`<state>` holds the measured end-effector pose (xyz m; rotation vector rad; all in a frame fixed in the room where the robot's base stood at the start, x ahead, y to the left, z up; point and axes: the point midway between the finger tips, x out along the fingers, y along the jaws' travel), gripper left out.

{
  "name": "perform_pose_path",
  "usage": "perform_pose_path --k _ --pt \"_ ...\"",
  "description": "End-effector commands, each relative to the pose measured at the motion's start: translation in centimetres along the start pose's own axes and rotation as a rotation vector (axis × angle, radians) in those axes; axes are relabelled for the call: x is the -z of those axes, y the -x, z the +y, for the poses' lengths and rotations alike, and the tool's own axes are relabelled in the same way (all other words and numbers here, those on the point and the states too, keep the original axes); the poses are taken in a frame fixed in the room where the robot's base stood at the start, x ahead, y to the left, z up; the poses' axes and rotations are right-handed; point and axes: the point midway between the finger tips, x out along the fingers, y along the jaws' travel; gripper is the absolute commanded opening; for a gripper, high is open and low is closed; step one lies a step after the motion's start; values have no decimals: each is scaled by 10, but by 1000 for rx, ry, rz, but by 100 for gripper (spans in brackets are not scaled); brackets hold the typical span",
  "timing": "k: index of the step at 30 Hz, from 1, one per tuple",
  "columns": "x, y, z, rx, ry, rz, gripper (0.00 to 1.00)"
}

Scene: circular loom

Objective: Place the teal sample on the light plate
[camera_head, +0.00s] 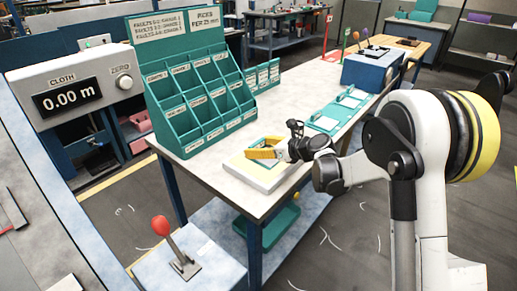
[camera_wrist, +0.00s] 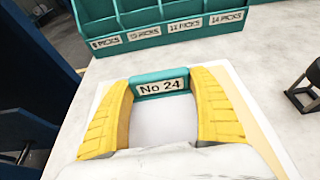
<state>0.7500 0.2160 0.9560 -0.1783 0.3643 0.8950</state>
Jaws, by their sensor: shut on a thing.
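The teal sample (camera_wrist: 160,84) bears a "No 24" label and sits between the tips of the yellow fingers of my gripper (camera_wrist: 163,100) in the wrist view. In the head view my gripper (camera_head: 264,153) is over the light plate, and the sample shows as a small teal patch behind the fingers. The light plate (camera_head: 258,176) is a pale slab with a yellowish edge on the table; it also shows in the wrist view (camera_wrist: 250,112) around and below the fingers. I cannot tell whether the sample touches the plate.
A teal rack (camera_head: 195,95) of labelled compartments stands behind the plate on the pale table (camera_head: 290,110). Teal trays (camera_head: 333,112) and a blue box with levers (camera_head: 368,70) lie farther along the table. A small black object (camera_wrist: 303,90) stands right of the plate.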

Motion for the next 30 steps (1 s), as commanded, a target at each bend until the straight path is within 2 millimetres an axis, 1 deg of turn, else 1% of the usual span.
perform_pose_path --k 5,6,8,17,20,23,30 --pt "3 -1 0 0 0 0 39" --pt "3 -1 0 0 0 0 76" --pt "2 -1 0 0 0 0 93" --pt "2 -1 0 0 0 0 93" --pt "-2 3 0 1 0 0 93" --pt "-3 19 -1 1 -1 0 93" --pt "-4 75 -1 3 -1 0 93"
